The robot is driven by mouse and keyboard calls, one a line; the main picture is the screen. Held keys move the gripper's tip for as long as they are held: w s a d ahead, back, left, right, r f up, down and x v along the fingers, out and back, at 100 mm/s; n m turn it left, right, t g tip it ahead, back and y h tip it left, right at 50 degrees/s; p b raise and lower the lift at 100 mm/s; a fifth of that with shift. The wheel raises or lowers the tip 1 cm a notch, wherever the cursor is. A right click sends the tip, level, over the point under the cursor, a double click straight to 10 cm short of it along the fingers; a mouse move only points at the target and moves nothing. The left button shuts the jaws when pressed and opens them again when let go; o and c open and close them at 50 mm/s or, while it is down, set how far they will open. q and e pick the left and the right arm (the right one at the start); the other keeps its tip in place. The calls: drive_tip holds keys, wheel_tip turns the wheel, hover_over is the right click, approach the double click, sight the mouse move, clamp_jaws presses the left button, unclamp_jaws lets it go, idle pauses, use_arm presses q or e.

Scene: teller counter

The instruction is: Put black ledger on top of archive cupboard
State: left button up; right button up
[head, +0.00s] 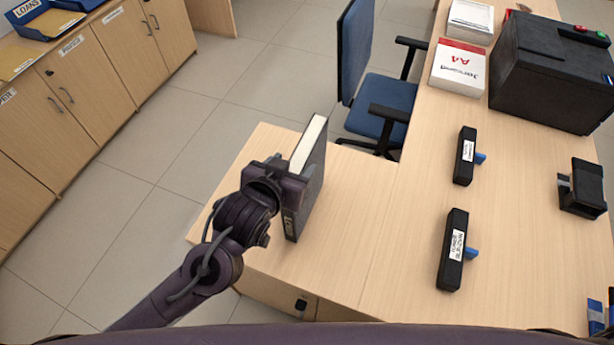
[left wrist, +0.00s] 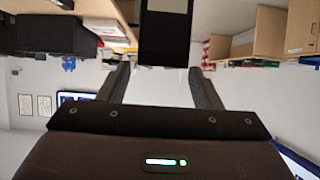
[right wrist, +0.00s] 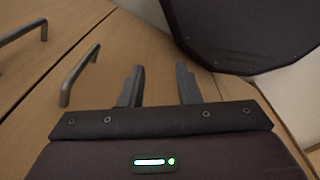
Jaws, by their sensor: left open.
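The black ledger (head: 312,185) stands upright on the wooden desk, its pale page edge facing up. My left gripper (head: 287,186) is close at its left side and hides part of it. In the left wrist view the ledger (left wrist: 165,40) appears just beyond and between the spread, empty fingers (left wrist: 160,72). Low wooden cupboards (head: 85,80) with small labels stand at the left; I cannot read which is the archive cupboard. My right gripper (right wrist: 160,82) is open and empty, facing wooden doors (right wrist: 60,60) with metal handles.
Blue trays (head: 48,22) sit on the cupboards. A blue chair (head: 375,95) stands behind the desk. Two black stamps (head: 453,250), a paper pack (head: 459,68) and a black machine (head: 550,70) are on the counter at the right. Tiled floor (head: 190,125) separates desk and cupboards.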

sight(300, 155)
use_arm(q)
drive_tip(key=shift+w+d, duration=0.15)
drive_tip(key=shift+w, duration=0.1)
drive_tip(key=shift+w+d+p, duration=0.1)
drive_tip(key=shift+w+p, duration=0.2)
drive_tip(key=shift+p, duration=0.05)
drive_tip(key=p+x, duration=0.2)
drive_tip(key=x, duration=0.2)
drive_tip(key=shift+w+d+r, duration=0.1)
drive_tip(key=shift+w+d, duration=0.05)
drive_tip(key=shift+w, duration=0.1)
use_arm(e)
drive_tip(key=r, duration=0.2)
drive_tip(key=shift+a+r, duration=0.35)
drive_tip(key=shift+r, duration=0.05)
use_arm(q)
drive_tip(key=shift+c, duration=0.7)
clamp_jaws()
use_arm(e)
drive_tip(key=shift+s+d, duration=0.1)
drive_tip(key=shift+s, duration=0.05)
